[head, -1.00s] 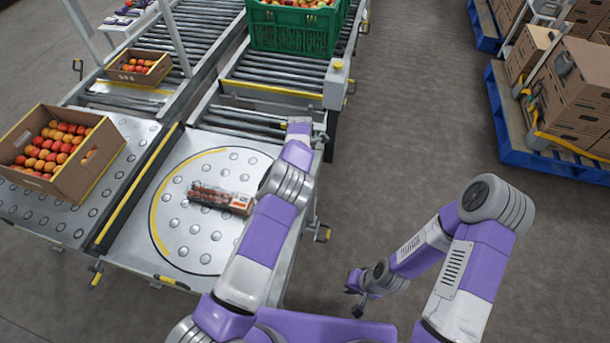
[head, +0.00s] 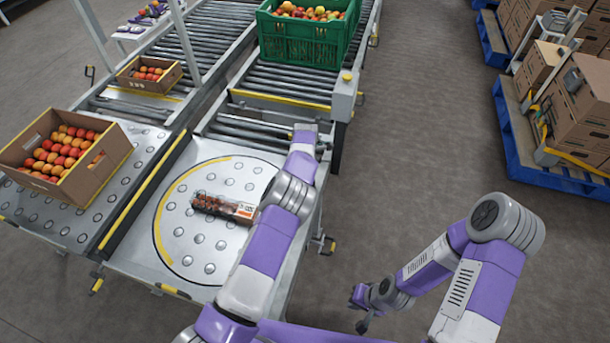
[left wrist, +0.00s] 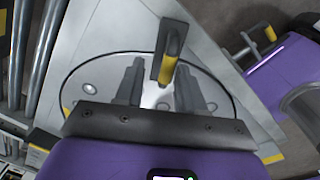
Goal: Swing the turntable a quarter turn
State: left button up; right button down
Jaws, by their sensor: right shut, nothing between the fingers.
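The turntable (head: 205,245) is a round metal disc with several ball studs, set flush in the conveyor bed, with a yellow arc along its left edge. A clear punnet of tomatoes (head: 222,208) lies on it. My left arm reaches over the disc's right side, hiding that side and its own gripper in the head view. In the left wrist view my left gripper (left wrist: 160,67) is open above the disc. A black and yellow handle (left wrist: 170,58) shows between and beyond its fingers; I cannot tell if they touch it. My right gripper (head: 360,309) is shut and empty, over the floor.
A green crate (head: 303,47) sits on the rear rollers. A blue pallet (head: 520,160) with cartons stands at far right. The floor between is clear.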

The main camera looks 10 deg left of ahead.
pick_arm(q)
jog(key=shift+s+d, duration=0.1)
jog(key=r+p, duration=0.1)
jog(key=r, duration=0.2)
jog(key=r+p, duration=0.1)
jog(key=r, duration=0.3)
jog(key=shift+s+r, duration=0.2)
jog(key=shift+r, duration=0.1)
jog(key=shift+d, duration=0.1)
